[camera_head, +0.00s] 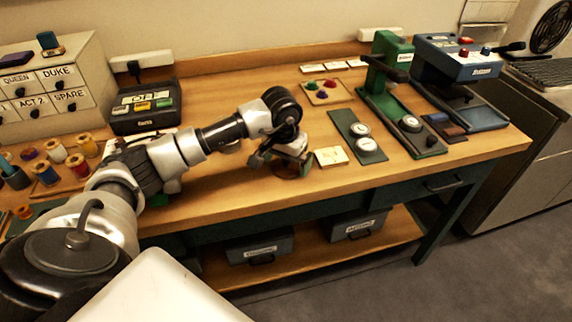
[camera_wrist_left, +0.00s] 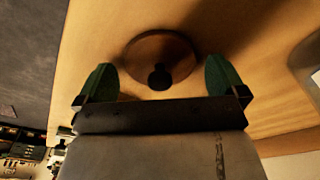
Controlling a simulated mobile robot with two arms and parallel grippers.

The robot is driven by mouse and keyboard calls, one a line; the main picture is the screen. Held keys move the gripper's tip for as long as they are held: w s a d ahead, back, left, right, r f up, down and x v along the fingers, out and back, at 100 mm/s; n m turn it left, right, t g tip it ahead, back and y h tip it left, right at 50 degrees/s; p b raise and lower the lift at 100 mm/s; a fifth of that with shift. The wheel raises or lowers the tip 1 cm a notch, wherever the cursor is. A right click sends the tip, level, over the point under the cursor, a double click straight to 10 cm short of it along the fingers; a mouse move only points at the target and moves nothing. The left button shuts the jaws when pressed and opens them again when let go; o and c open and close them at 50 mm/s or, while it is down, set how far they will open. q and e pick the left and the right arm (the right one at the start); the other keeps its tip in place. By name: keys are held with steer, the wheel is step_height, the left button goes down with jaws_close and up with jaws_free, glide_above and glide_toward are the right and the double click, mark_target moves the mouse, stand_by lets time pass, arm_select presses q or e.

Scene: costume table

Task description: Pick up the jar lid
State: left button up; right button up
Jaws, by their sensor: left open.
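The jar lid is a round, flat brown disc (camera_wrist_left: 151,47) with a dark knob, lying on the wooden tabletop in the left wrist view. My left gripper (camera_wrist_left: 161,82) is open, with its two green fingertips apart on either side of the knob. The knob shows between the fingers and nothing is clamped. In the head view my left gripper (camera_head: 283,164) points down near the table's front edge and mostly covers the lid. How far the fingertips are above the lid is hard to tell. My right gripper is not in view.
A yellow note (camera_head: 331,156) and a green mat (camera_head: 358,138) with round white-topped items lie right of the gripper. A green press (camera_head: 388,85) and a blue machine (camera_head: 458,62) stand farther right. Spools (camera_head: 78,166) and a black label box (camera_head: 146,108) are left. Bare wood lies behind the gripper.

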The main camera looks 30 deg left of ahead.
arm_select(q)
steer(key=c, duration=1)
